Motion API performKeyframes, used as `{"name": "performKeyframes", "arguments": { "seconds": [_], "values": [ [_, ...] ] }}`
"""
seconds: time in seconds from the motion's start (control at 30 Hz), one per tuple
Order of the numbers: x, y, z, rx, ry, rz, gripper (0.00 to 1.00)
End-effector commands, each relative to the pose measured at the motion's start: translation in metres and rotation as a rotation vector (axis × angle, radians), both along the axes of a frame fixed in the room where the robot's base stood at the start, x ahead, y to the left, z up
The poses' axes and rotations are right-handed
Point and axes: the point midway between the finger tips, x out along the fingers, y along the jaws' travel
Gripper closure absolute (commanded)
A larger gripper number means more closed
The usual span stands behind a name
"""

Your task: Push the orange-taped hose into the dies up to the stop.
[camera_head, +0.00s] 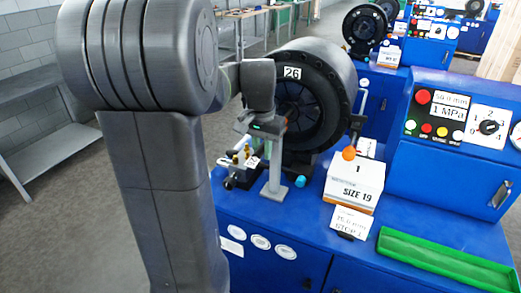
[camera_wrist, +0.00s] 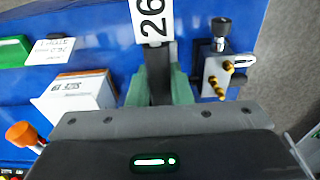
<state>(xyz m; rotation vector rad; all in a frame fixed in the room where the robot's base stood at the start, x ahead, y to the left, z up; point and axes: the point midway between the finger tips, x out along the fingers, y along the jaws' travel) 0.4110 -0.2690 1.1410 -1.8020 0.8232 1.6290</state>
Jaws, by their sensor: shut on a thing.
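My gripper (camera_wrist: 158,88) shows two green fingers in the wrist view, shut on a dark piece between them, which I take to be the hose (camera_wrist: 159,86). No orange tape can be made out on it. In the head view my gripper (camera_head: 262,128) is in front of the black round crimper head (camera_head: 322,95) marked 26.
A grey post (camera_head: 275,172) stands below my gripper, with a block with brass fittings (camera_head: 240,160) to its left. A white SIZE 19 box (camera_head: 354,187), an orange knob (camera_head: 348,153) and a green tray (camera_head: 440,262) are to the right. The control panel (camera_head: 455,118) stands behind.

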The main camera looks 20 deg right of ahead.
Motion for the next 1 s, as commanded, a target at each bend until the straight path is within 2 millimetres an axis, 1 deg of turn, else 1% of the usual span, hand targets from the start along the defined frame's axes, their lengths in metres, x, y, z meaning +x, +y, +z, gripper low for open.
{"name": "performKeyframes", "arguments": {
  "seconds": [0.5, 0.67, 1.0],
  "values": [
    [0.013, -0.016, 0.002, -0.002, -0.003, 0.000, 1.00],
    [0.013, -0.015, 0.003, -0.002, -0.003, 0.000, 1.00],
    [0.013, -0.015, 0.010, 0.007, 0.005, 0.000, 1.00]
  ]
}}
